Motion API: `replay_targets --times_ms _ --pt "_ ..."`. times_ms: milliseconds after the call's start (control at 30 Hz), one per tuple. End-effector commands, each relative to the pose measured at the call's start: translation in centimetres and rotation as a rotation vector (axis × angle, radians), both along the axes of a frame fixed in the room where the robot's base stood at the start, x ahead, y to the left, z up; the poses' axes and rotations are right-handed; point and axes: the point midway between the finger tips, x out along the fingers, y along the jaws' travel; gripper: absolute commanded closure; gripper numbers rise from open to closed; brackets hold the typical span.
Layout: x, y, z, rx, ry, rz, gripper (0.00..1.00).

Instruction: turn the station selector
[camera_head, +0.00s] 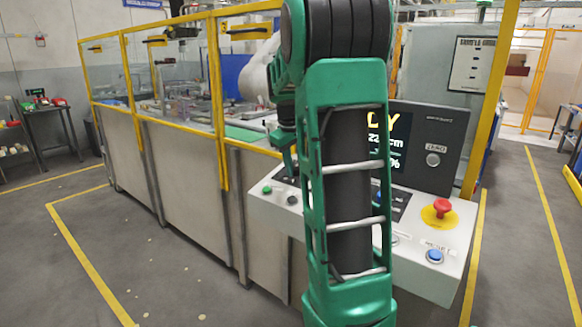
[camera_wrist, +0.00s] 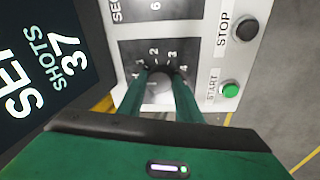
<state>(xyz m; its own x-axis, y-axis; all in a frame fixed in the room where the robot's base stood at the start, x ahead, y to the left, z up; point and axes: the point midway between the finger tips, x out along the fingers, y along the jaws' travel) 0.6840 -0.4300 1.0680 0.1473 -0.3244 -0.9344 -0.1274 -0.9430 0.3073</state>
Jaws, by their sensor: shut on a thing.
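The station selector is a dark knob (camera_wrist: 160,69) on a dark plate (camera_wrist: 128,48) with white numbers around it, including 2, 3 and 4. In the wrist view my gripper (camera_wrist: 160,77) has its two green fingers closed on the knob from either side. The fingers hide much of the knob, so I cannot tell which number it points to. In the head view my gripper (camera_head: 289,165) reaches down to the left part of the sloped white control panel (camera_head: 262,212). My arm hides part of the panel there, and the knob is not clear.
Beside the selector are a green START button (camera_wrist: 230,90) and a black STOP button (camera_wrist: 246,28). A red emergency button (camera_head: 442,207) and a blue button (camera_head: 435,256) are on the panel's right. A dark display (camera_head: 425,140) stands behind. A yellow-framed fence (camera_head: 222,110) runs left.

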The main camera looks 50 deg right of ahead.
Motion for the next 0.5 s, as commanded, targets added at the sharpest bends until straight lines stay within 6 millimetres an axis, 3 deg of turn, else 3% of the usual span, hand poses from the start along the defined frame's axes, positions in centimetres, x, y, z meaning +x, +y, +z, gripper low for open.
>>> replay_targets --times_ms 400,433,500 --pt "0.38 0.19 0.02 -0.002 -0.002 0.015 0.91" --pt "0.38 0.19 0.02 -0.002 -0.002 0.015 0.64" --pt "0.35 0.18 0.01 -0.002 -0.002 0.014 0.5"
